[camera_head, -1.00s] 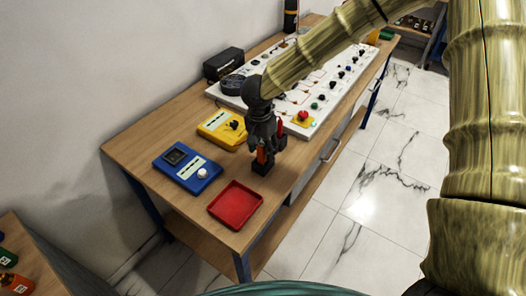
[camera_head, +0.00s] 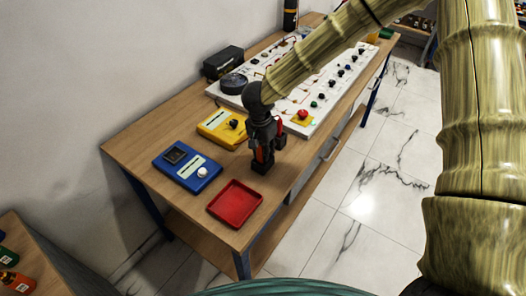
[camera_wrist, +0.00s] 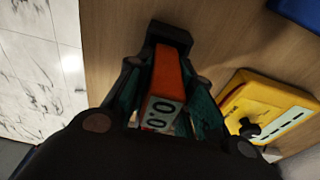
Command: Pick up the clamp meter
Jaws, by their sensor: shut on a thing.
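The clamp meter (camera_wrist: 168,72) is orange with a pale display reading 0.0 and a black part at its far end. It stands between the fingers of my gripper (camera_wrist: 165,88) in the wrist view. In the head view the clamp meter (camera_head: 259,155) is a small orange strip, largely hidden by my gripper (camera_head: 264,148). My gripper points down and is shut on the clamp meter. The black part at the bottom is at or very near the tabletop; I cannot tell whether it touches.
A red tray (camera_head: 235,204) lies in front on the wooden bench (camera_head: 135,147). A blue meter (camera_head: 187,168) and a yellow meter (camera_head: 222,129) lie to the left; the yellow one also shows in the wrist view (camera_wrist: 270,105). A white panel (camera_head: 330,90) with knobs lies behind.

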